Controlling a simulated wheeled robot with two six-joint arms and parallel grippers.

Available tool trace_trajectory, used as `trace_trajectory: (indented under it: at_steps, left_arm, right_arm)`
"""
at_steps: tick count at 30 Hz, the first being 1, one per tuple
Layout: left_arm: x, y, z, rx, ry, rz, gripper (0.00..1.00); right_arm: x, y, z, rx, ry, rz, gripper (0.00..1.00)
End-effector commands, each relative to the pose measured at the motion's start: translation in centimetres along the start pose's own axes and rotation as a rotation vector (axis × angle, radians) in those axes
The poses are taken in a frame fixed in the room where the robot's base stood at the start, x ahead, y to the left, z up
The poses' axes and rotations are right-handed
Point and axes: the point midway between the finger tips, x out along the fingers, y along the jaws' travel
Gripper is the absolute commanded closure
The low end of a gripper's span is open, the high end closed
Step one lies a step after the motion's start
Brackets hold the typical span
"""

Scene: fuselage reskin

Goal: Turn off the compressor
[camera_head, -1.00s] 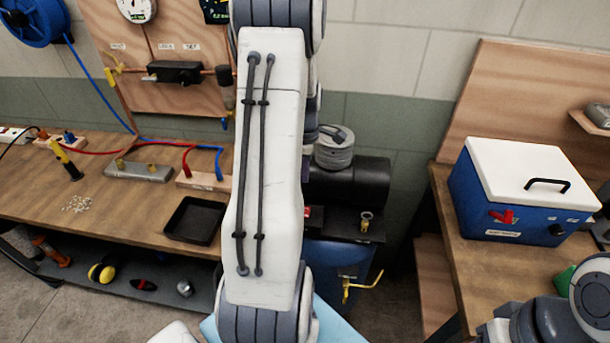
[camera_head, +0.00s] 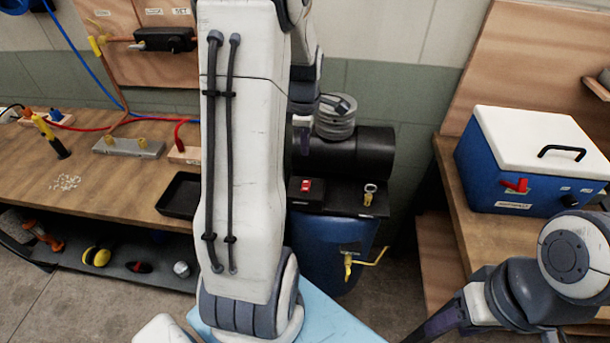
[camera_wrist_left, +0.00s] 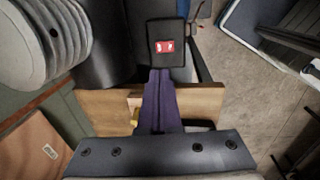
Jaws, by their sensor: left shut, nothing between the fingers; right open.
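The compressor stands behind the bench end, with a blue tank (camera_head: 325,245), a black motor (camera_head: 350,153) and a ribbed grey cylinder on top. Its red switch (camera_head: 306,186) sits on a small black box. In the left wrist view, the red switch (camera_wrist_left: 165,46) lies just beyond the fingertips. My left gripper (camera_head: 303,138) is shut and empty, pointing down above the switch box; my forearm partly hides the compressor's left side. In the left wrist view, the closed purple fingers (camera_wrist_left: 160,76) reach the box's near edge; contact cannot be told. My right gripper (camera_head: 436,322) is open, partly cut off at the bottom.
A workbench (camera_head: 110,190) on the left carries a black tray (camera_head: 180,194), hoses and fittings. A blue cooler box (camera_head: 530,170) with a white lid stands on the right table. A yellow valve (camera_head: 350,262) sticks out from the tank's front.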

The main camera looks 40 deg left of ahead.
Motion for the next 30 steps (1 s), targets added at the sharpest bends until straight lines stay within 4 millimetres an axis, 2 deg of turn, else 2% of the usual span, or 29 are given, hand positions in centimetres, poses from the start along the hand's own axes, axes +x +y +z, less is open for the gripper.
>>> trace_trajectory:
  at_steps: [12,16,22,30]
  left_arm:
    - [8.5,-0.2,-0.1,0.000,0.000,-0.008,1.00]
    - [10.6,-0.2,-0.1,0.000,0.000,-0.006,1.00]
    - [12.4,-0.1,-0.1,0.000,0.000,-0.002,1.00]
    - [12.9,0.0,-0.1,0.000,0.000,0.000,1.00]
  right_arm:
    - [-1.5,-0.1,-0.1,0.001,0.000,0.000,0.50]
    - [-2.1,-0.1,-0.1,0.001,0.000,0.000,0.50]
    - [-2.5,-0.2,-0.1,0.001,0.000,0.000,0.50]
    - [-2.5,-0.2,-0.1,0.001,0.000,0.000,0.50]
